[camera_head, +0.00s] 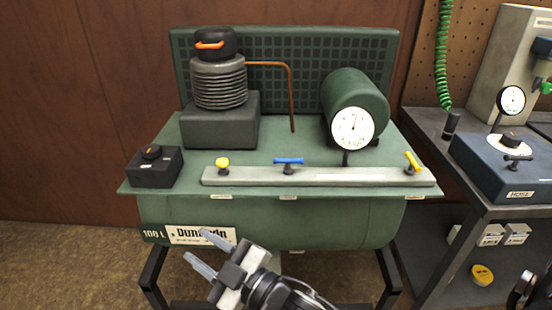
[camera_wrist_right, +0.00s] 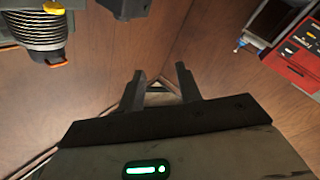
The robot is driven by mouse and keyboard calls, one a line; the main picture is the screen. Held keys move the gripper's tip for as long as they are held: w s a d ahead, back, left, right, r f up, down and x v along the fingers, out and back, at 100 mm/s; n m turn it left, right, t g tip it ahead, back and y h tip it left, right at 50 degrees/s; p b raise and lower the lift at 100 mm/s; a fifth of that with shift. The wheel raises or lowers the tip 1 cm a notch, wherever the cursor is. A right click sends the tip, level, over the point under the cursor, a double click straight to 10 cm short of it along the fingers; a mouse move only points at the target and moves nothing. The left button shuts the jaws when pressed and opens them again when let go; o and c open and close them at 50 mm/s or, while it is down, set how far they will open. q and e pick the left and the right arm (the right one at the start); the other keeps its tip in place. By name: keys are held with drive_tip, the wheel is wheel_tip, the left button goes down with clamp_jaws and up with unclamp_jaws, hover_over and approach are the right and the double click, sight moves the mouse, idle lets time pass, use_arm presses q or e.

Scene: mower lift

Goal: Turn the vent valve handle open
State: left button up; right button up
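Three small valve handles stand on a pale grey manifold bar (camera_head: 320,177) along the front of a green compressor bench: a yellow left handle (camera_head: 222,162), a blue middle handle (camera_head: 288,161) lying crosswise, and a yellow right handle (camera_head: 412,161) tilted diagonally. Their labels are too small to read, so I cannot tell which is the vent valve. My right gripper (camera_head: 203,246) is in front of the bench and below its top edge, apart from all handles. Its fingers are spread and empty, also in the right wrist view (camera_wrist_right: 160,82).
A black box with a knob (camera_head: 155,166), a ribbed compressor head (camera_head: 219,83), a copper pipe (camera_head: 290,90), a green cylinder (camera_head: 354,98) and a dial gauge (camera_head: 352,126) stand on the bench. A grey workbench (camera_head: 470,190) with a blue unit (camera_head: 510,165) is at right.

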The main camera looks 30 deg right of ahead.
drive_tip(key=w+a+r+n+y, duration=0.2)
drive_tip(key=a+r+n+y, duration=0.2)
drive_tip(key=r+n+y, duration=0.3)
wheel_tip(320, 180, up, 11)
drive_tip(key=n+g+h+b, duration=0.3)
drive_tip(key=n+g+h, duration=1.3)
drive_tip(key=n, duration=1.3)
hover_over(291, 160)
drive_tip(key=s+a, duration=0.2)
drive_tip(key=s, duration=0.1)
drive_tip(key=shift+t+h, duration=0.3)
drive_tip(key=w+f, duration=0.1)
drive_tip(key=f, duration=0.4)
drive_tip(key=w+d+f, duration=0.1)
drive_tip(key=f, duration=0.3)
drive_tip(key=w+d+f, duration=0.1)
drive_tip(key=f, duration=0.4)
drive_tip(key=shift+f, duration=0.35)
